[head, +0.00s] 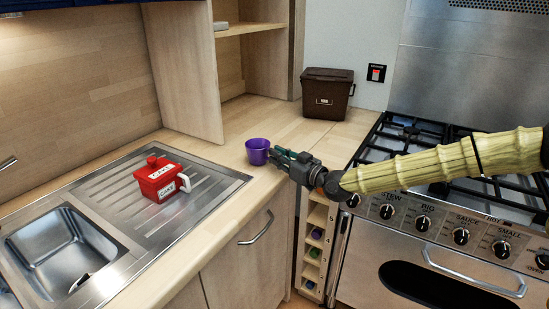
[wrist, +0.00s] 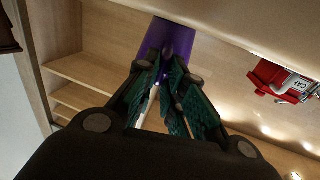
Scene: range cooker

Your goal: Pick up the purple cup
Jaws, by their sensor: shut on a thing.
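The purple cup (head: 257,150) is near the front edge of the wooden counter, just right of the steel drainer. My gripper (head: 276,155) reaches in from the right and its fingertips meet the cup's right side. In the wrist view the purple cup (wrist: 175,42) is at the top centre, beyond the fingertips. My gripper in the wrist view (wrist: 170,72) has its fingers close together, shut on the cup's near side. The fingers hide part of the cup there. I cannot tell whether the cup still touches the counter.
A brown bin (head: 327,92) stands at the back of the counter. The gas cooker (head: 450,225) is at right, under my arm. The counter behind the cup is clear.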

